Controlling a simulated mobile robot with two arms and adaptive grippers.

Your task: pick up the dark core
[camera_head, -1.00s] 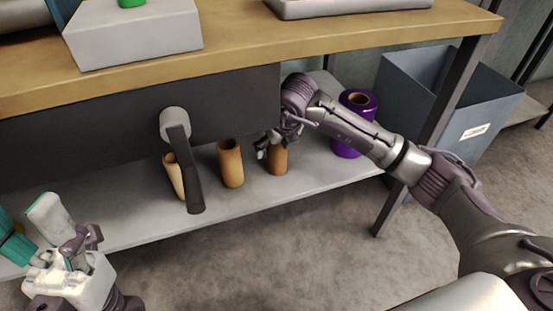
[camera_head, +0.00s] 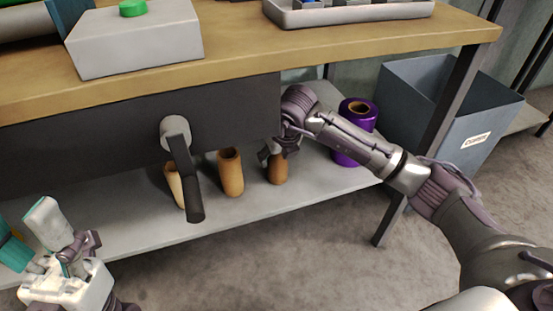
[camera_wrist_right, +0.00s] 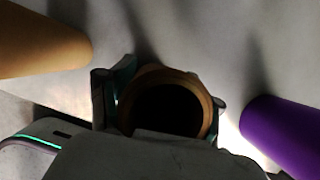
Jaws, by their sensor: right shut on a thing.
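The dark core (camera_head: 277,169) is a brown hollow tube. It stands upright on the grey lower shelf, the rightmost of three cores. My right gripper (camera_head: 277,154) reaches down over its top and is shut on it. In the right wrist view I look into the open end of the dark core (camera_wrist_right: 205,98), with a finger of the right gripper (camera_wrist_right: 165,98) on each side. Its lower part is hidden there. My left gripper (camera_head: 80,248) is at the lower left, away from the cores; its finger opening is unclear.
A tan core (camera_head: 230,172) and a paler core (camera_head: 174,182), partly behind a dark handle (camera_head: 186,170), stand to the left. A purple roll (camera_head: 357,115) stands close on the right. The bench top (camera_head: 350,42) overhangs the shelf (camera_head: 130,225). A grey bin (camera_head: 480,130) is farther right.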

